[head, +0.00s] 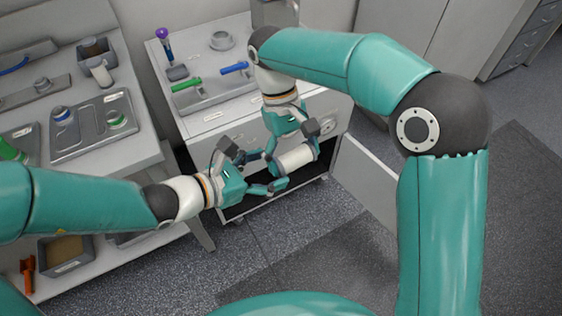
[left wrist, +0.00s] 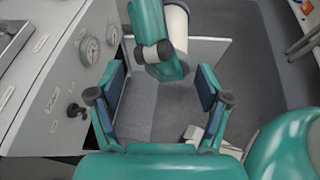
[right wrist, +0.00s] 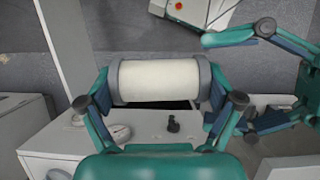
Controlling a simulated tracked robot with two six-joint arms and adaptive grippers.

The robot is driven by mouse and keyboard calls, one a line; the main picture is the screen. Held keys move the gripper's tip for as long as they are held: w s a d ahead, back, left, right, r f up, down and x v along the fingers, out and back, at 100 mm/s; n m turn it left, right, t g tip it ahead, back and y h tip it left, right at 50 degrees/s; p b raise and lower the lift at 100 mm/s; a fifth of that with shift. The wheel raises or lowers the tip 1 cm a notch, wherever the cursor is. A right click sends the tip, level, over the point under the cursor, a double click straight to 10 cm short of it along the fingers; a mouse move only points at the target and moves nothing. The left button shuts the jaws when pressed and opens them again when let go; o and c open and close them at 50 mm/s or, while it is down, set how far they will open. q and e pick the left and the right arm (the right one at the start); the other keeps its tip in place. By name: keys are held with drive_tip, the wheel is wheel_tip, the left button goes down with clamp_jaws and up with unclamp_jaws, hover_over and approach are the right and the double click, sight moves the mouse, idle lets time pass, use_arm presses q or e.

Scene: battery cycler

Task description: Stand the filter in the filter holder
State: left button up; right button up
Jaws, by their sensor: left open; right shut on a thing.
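The filter (head: 295,160) is a white cylinder with grey end caps. My right gripper (head: 291,148) is shut around it and holds it lying sideways in front of the cabinet. In the right wrist view the filter (right wrist: 160,81) spans between the two fingers, lengthwise across the jaw. My left gripper (head: 259,171) is open and empty just left of the filter. In the left wrist view a white part of the filter (left wrist: 177,26) shows beyond the open left fingers, partly covered by my right gripper. I cannot make out which thing is the filter holder.
The cabinet (head: 215,118) has a dark open compartment below, with its door (head: 367,180) swung open to the right. Gauges (left wrist: 90,50) and a black knob (left wrist: 75,110) stick out of its front. A bench with trays (head: 92,125) stands left. The floor ahead is clear.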

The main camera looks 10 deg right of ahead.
sight(283, 164)
use_arm(q)
drive_tip(key=shift+x, duration=2.2)
drive_tip(key=shift+f, duration=0.1)
drive_tip(key=shift+w, duration=0.15)
drive_tip(key=c, duration=1.3)
use_arm(e)
drive_tip(key=shift+s, duration=0.1)
use_arm(q)
drive_tip(key=shift+o, duration=0.2)
drive_tip(key=shift+a, duration=0.1)
use_arm(e)
drive_tip(key=o, duration=0.7)
use_arm(q)
drive_tip(key=shift+c, duration=0.6)
use_arm(e)
drive_tip(key=shift+o, duration=0.7)
